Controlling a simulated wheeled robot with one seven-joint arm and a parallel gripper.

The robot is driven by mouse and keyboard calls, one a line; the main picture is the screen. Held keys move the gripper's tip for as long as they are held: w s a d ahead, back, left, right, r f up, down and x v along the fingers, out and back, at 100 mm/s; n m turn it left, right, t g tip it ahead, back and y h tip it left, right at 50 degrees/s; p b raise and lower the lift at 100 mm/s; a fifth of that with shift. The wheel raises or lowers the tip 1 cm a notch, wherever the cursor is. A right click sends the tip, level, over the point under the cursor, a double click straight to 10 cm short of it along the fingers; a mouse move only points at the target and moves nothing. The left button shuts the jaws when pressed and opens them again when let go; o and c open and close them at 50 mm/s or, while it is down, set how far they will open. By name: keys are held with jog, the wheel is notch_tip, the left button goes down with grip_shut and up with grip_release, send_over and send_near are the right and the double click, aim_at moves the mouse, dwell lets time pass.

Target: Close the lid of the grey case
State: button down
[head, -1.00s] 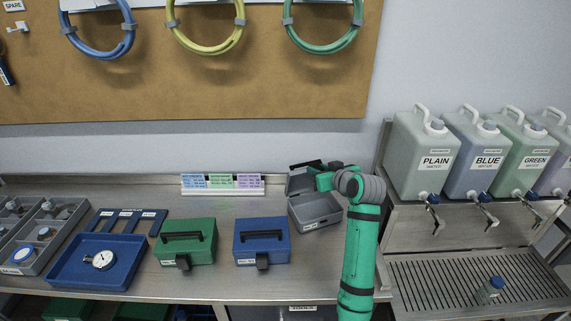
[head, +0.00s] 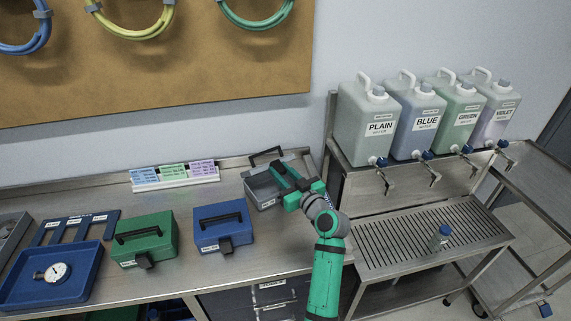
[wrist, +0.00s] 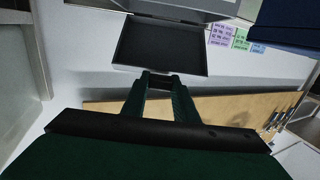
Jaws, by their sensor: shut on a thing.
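The grey case (head: 258,188) stands on the bench to the right of the blue case, with its lid (wrist: 135,47) standing open. In the wrist view the lid's dark inner face and pale rim show, with part of the grey body above it. My gripper (wrist: 160,80) is at the free edge of the lid, its two green fingers shut on it. In the head view my gripper (head: 279,172) comes in from the right and hides part of the lid and the case's right side. The lid's black handle shows at the back.
The blue case (head: 220,230) and green case (head: 145,240) are shut, to the left. A label stand (head: 175,177) is behind them. A steel rack with water jugs (head: 368,125) stands close on the right. The bench in front of the grey case is clear.

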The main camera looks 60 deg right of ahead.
jog(key=shift+s+a+f, duration=0.2)
jog(key=shift+s+f, duration=0.15)
jog(key=shift+f, duration=0.35)
jog(key=shift+s+a+f, duration=0.15)
jog(key=shift+s+f, duration=0.2)
jog(key=shift+f, duration=0.4)
jog(key=shift+s+a+f, duration=0.2)
jog(key=shift+s+f, duration=0.15)
jog(key=shift+f, duration=0.35)
jog(key=c, duration=1.4)
grip_release()
jog(key=v, duration=1.1)
